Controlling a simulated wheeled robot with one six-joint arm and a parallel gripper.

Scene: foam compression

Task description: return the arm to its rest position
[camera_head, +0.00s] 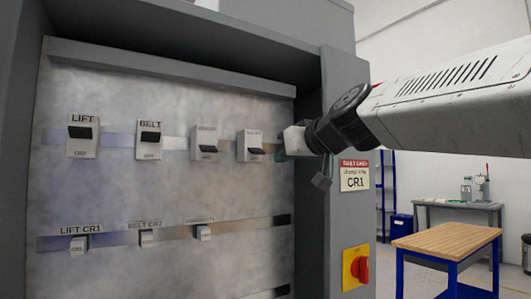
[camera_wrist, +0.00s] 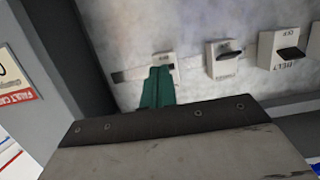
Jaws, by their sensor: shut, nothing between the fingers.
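My arm (camera_head: 450,95) reaches in from the right to an open grey cabinet. My gripper (camera_head: 281,154) is at the cabinet's right inner side, just right of the rightmost upper switch (camera_head: 250,146). Its green fingers show together in the wrist view (camera_wrist: 157,88), with nothing seen between them. There they overlap the lower part of that switch (camera_wrist: 166,60); I cannot tell whether they touch it. The switch's lever is hidden in the wrist view.
The panel holds the LIFT switch (camera_head: 82,136), the BELT switch (camera_head: 149,139), a third upper switch (camera_head: 205,143) and a lower row of small units. The cabinet's right post (camera_head: 340,110) stands close to my wrist. A wooden-topped bench (camera_head: 450,238) stands at right.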

